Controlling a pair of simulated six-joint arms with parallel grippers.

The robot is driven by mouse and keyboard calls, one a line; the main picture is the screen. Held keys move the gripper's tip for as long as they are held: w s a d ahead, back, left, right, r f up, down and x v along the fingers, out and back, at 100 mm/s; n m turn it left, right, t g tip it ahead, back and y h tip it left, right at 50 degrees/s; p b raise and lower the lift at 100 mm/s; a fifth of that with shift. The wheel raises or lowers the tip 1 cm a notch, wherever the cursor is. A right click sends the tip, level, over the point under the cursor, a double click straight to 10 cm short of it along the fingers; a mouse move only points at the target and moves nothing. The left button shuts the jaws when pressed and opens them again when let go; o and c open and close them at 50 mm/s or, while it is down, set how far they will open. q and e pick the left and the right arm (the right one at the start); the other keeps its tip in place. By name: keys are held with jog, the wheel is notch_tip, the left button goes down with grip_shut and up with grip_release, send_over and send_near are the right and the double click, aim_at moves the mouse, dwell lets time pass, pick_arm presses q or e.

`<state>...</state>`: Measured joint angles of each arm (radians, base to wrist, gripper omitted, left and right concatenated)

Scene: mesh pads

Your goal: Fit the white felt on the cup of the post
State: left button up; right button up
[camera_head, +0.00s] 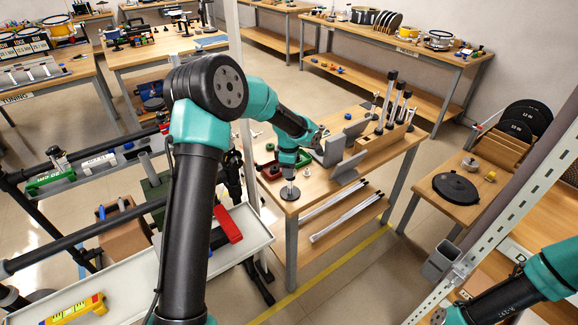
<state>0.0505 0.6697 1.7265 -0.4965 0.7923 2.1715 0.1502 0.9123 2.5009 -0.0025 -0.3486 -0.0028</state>
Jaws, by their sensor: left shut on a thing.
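The post (290,184) stands upright on a round dark base at the near left corner of the wooden table (345,205). My left gripper (289,172) points down right over the post. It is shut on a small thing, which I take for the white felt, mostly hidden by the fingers. The post's cup is also hidden there, so I cannot tell whether felt and cup touch. A small pale thing (307,172) lies on the table right of the post. My right arm comes in at the lower right; its gripper (438,317) is at the bottom edge, too cut off to judge.
A red tray (268,171) and a green one (271,147) lie close by my left gripper. Grey blocks (334,149) and a wooden rack (384,137) with upright mallets stand to the right. A white-rimmed shelf (250,240) and an upright rail (246,150) are nearer, on the left.

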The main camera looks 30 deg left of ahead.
pick_arm(q)
jog(key=shift+f, duration=0.2)
jog(key=o, duration=1)
jog(key=shift+c, duration=0.2)
jog(key=shift+r, duration=0.15)
notch_tip(320, 180, up, 17)
dwell(1.0)
